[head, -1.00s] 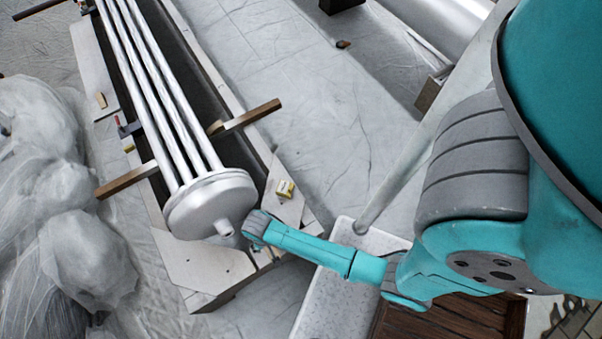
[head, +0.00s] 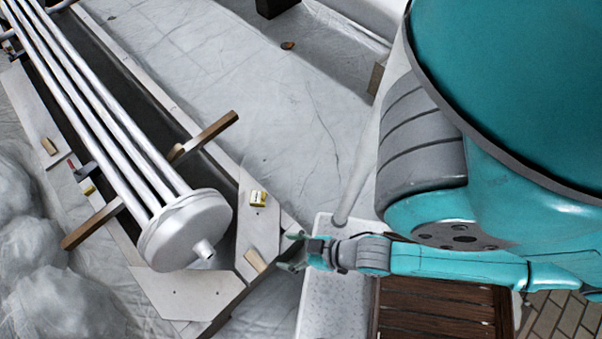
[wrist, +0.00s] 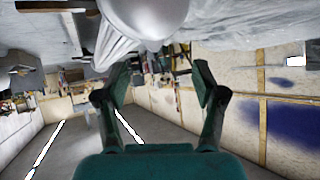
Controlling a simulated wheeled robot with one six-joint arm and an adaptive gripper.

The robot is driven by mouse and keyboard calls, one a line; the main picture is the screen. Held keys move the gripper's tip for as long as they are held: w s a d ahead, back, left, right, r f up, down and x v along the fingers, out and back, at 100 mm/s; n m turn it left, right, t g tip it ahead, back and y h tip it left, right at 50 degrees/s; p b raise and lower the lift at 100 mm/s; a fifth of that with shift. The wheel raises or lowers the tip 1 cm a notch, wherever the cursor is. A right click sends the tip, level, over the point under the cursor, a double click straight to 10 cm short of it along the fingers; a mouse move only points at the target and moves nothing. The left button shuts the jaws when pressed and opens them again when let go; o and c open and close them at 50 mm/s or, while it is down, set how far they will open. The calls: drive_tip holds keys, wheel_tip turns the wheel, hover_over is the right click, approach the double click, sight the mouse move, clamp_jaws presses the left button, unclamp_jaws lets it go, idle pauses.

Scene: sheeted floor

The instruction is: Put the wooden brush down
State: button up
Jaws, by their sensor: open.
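My gripper (head: 291,254) is open at the right edge of the pale bench in the head view. In the wrist view its two fingers (wrist: 160,88) stand apart with nothing held between them. A small tan wooden piece (head: 255,261), which looks like the wooden brush, lies on the near right end of the bench, just left of the fingertips and apart from them. Its bristles cannot be made out.
A silver tube bundle with a round end cap (head: 186,230) lies along the bench (head: 186,287). A wooden crossbar (head: 205,135), a small yellow-white box (head: 258,198) and another tan block (head: 48,146) are there too. Plastic-wrapped shapes (head: 45,265) stand at left.

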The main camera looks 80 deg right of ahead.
wheel_tip(320, 180, up, 15)
drive_tip(key=s+n+t, duration=0.1)
drive_tip(key=s+t, duration=0.2)
drive_tip(key=shift+r+n+t, duration=0.2)
drive_tip(key=shift+n+t, duration=0.1)
drive_tip(key=shift+o, duration=0.5)
drive_tip(key=m+g, duration=0.7)
drive_tip(key=g, duration=0.8)
approach(255, 261)
drive_tip(key=shift+s+f, duration=0.25)
drive_tip(key=shift+w+f, duration=0.2)
drive_tip(key=shift+f, duration=5.2)
